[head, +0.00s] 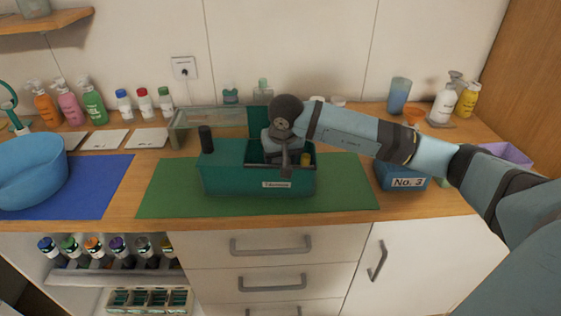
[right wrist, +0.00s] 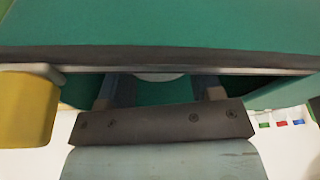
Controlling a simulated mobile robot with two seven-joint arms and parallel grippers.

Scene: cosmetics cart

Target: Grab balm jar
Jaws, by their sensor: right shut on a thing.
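My right gripper (head: 284,168) reaches down into the open teal box (head: 230,181) on the green mat. In the right wrist view the right gripper (right wrist: 160,88) has its two fingers on either side of a pale round thing, the balm jar (right wrist: 160,76), and is shut on it. Only a thin edge of the jar shows; the box wall hides the rest. In the head view my arm and the box wall hide the jar. A yellow thing (head: 305,159) stands in the box just right of the fingers; it also shows at the left of the right wrist view (right wrist: 25,110). My left gripper is out of view.
A black cylinder (head: 206,139) stands at the box's left end. A blue box marked No. 3 (head: 408,183) is at the right, under my forearm. A blue bowl (head: 30,180) is at the left. Bottles line the wall. The green mat (head: 165,192) is clear left of the box.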

